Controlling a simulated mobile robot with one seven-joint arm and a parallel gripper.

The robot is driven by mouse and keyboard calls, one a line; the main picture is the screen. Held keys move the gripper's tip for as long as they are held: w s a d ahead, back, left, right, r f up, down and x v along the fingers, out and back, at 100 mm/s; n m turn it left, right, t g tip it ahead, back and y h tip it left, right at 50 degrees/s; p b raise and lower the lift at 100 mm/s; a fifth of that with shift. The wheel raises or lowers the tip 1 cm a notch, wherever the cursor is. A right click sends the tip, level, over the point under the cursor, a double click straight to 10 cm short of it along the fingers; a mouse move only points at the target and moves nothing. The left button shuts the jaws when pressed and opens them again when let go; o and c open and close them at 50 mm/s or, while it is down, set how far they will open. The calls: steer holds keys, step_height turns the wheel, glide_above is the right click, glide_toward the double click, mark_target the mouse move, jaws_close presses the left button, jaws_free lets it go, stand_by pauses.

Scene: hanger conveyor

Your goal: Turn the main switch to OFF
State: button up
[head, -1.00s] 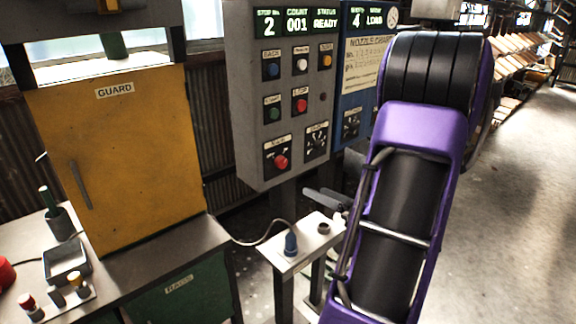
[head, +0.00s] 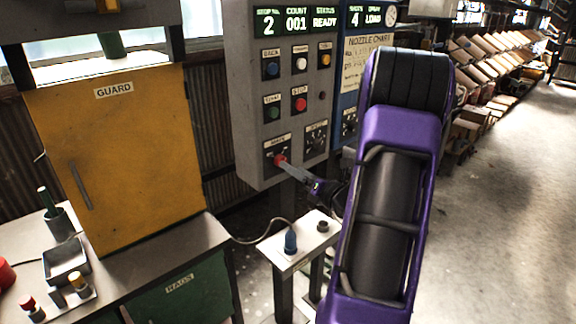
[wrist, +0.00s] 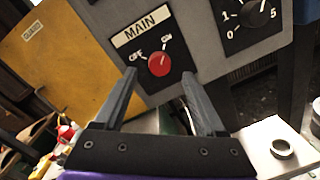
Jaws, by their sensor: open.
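The main switch (wrist: 158,63) is a red round knob on a black plate under a MAIN label, with OFF at its upper left and ON at its upper right. A small pale mark on the knob seems to face ON. In the head view the main switch (head: 280,160) is at the lower left of the grey control panel, partly covered by my finger. My gripper (wrist: 159,76) is open and empty, its two fingers either side of the knob's line in the wrist view. In the head view my gripper (head: 287,165) reaches the switch; contact cannot be told.
The grey control panel (head: 243,100) carries several buttons and a rotary dial (wrist: 250,14) right of the switch. A small stand (head: 290,262) with a blue plug is below. The yellow guard door (head: 130,150) and a bench are at left.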

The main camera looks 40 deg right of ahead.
steer(key=w, duration=0.3)
steer(key=shift+w, duration=0.3)
jaws_close()
